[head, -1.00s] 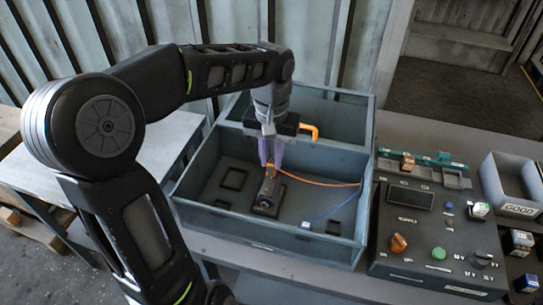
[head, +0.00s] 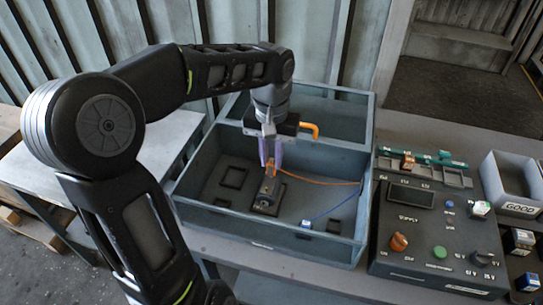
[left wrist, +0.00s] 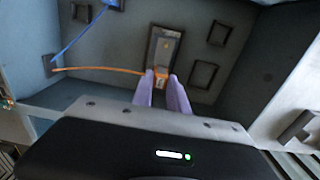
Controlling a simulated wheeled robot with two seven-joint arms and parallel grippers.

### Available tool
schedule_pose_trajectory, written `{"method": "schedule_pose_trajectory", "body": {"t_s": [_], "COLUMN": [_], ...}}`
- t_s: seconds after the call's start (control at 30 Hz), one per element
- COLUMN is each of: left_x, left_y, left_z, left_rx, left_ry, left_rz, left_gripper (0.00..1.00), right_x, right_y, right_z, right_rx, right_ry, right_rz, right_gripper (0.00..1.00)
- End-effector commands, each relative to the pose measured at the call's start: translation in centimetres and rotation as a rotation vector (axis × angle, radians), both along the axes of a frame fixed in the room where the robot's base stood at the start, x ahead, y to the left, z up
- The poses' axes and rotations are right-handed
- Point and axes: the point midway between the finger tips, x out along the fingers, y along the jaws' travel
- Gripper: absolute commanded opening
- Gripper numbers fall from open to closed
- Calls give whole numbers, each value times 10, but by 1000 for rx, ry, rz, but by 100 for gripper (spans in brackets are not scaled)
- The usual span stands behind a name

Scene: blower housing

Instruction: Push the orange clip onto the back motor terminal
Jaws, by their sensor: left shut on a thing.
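The orange clip (head: 271,172) is between the purple fingertips of my left gripper (head: 270,163), which is shut on it. It also shows at the fingertips in the left wrist view (left wrist: 161,79). An orange wire (head: 322,184) runs from it to the right wall of the housing. The motor (head: 267,195) stands on the housing floor just below the clip and is seen in the left wrist view (left wrist: 163,48) beyond the fingertips. I cannot tell whether clip and motor terminal touch. My right gripper is not in view.
The grey-blue housing (head: 205,213) has high walls around the motor. A blue clip (head: 305,226) with a blue wire (head: 335,207) lies near the front wall. A control panel (head: 420,255) and a bin marked GOOD (head: 512,178) stand on the right.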

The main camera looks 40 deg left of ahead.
Motion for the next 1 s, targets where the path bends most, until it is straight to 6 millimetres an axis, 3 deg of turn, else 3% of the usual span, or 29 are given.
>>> {"method": "schedule_pose_trajectory", "body": {"t_s": [1.0], "left_x": [0], "left_y": [0], "left_z": [-14], "left_rx": [0], "left_ry": [0], "left_rz": [0], "left_gripper": [0], "right_x": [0], "right_y": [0], "right_z": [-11], "right_rx": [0], "right_ry": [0], "right_rz": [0], "right_gripper": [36]}}
